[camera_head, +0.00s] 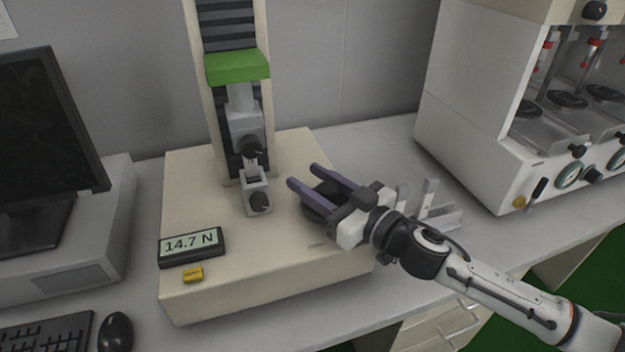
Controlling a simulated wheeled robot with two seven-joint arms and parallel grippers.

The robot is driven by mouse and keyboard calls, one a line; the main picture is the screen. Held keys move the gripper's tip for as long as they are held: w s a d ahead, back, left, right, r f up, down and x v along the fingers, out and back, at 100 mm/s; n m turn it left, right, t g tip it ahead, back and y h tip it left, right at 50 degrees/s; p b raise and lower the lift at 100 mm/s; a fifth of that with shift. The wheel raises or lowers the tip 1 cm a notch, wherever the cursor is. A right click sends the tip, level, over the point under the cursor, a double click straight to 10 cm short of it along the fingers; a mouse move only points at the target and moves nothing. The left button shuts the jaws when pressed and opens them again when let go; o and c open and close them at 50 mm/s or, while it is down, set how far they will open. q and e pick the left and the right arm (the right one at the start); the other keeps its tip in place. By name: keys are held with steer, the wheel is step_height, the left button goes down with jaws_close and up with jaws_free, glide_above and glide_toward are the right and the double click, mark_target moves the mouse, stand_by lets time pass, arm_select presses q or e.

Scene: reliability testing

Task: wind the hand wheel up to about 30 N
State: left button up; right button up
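The cream test stand (215,290) sits on the bench, with a green crosshead (238,67) on its column. Its display (191,246) reads 14.7 N. Two grey clamps with black knobs, an upper (243,128) and a lower (256,193), stand in line with a small light piece between them. My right gripper (304,177) is over the right part of the base, its fingers apart and pointing left. The dark hand wheel (313,213) is under the fingers and mostly hidden by them; I cannot tell whether they touch it. My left gripper is out of view.
A yellow button (193,275) is below the display. A monitor (45,140), keyboard (48,335) and mouse (115,332) are at the left. A grey metal bracket (436,212) lies behind my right wrist. A large white machine (470,100) stands at the right.

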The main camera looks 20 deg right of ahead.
steer(key=c, duration=0.7)
steer(key=shift+d+m+t+h, duration=0.15)
steer(key=shift+m+t+h, duration=0.45)
steer(key=shift+m+h, duration=0.4)
steer(key=m+h, duration=0.1)
steer(key=h, duration=0.2)
steer(key=shift+w+d+f+m+t+h+b, duration=0.15)
steer(key=shift+d+m+t+h+b, duration=0.15)
steer(key=shift+d+m+t+b, duration=0.1)
steer(key=shift+d+m+h+b, duration=0.2)
steer(key=shift+m+h+b, duration=0.35)
steer(key=shift+h, duration=0.35)
steer(key=shift+d+m+h+b, duration=0.2)
steer(key=shift+m+h+b, duration=0.1)
steer(key=shift+m+h, duration=0.4)
steer(key=shift+h, duration=0.3)
steer(key=shift+r, duration=0.2)
